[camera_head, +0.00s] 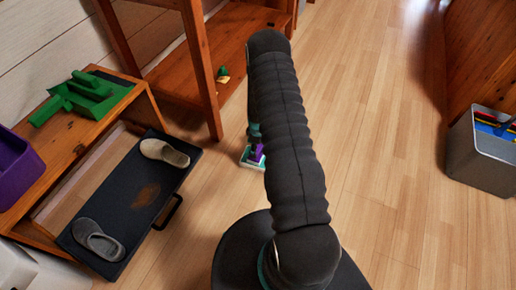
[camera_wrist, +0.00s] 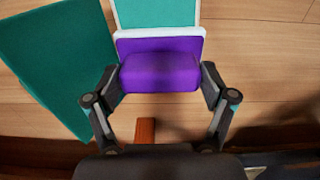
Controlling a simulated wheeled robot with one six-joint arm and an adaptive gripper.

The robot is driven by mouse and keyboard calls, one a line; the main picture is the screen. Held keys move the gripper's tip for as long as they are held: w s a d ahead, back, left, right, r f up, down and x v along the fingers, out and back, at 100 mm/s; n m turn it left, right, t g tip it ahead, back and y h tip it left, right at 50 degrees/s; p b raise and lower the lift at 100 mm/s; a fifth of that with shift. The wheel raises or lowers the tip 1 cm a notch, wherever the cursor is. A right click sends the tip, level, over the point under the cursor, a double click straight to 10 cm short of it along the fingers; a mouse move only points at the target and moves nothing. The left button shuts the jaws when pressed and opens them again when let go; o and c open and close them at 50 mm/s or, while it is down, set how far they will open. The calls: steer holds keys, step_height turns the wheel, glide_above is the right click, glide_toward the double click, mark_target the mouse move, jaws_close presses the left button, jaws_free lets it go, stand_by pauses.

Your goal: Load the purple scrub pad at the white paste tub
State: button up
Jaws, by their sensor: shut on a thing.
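The purple scrub pad (camera_wrist: 160,72) is between the two fingers of my gripper (camera_wrist: 162,84) in the wrist view, and the gripper is shut on it. A white-rimmed tub (camera_wrist: 203,31) with a flat teal surface inside lies just beyond the pad. Pad and tub overlap in this view; I cannot tell whether they touch. In the head view the white tub (camera_head: 247,164) is on the wooden floor, partly hidden by my arm, with a bit of the purple pad (camera_head: 258,154) showing over it. My gripper is mostly hidden there.
A dark green panel (camera_wrist: 55,60) lies left of the tub. A wooden shelf frame (camera_head: 205,75) stands behind. A low bench (camera_head: 75,135) with a green object (camera_head: 88,92), and a dark tray (camera_head: 135,195) with shoes, are left. A grey bin (camera_head: 482,158) stands right; floor between is clear.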

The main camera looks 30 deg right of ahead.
steer(key=shift+r+p, duration=1)
steer(key=shift+r, duration=1.6)
steer(key=shift+r, duration=0.1)
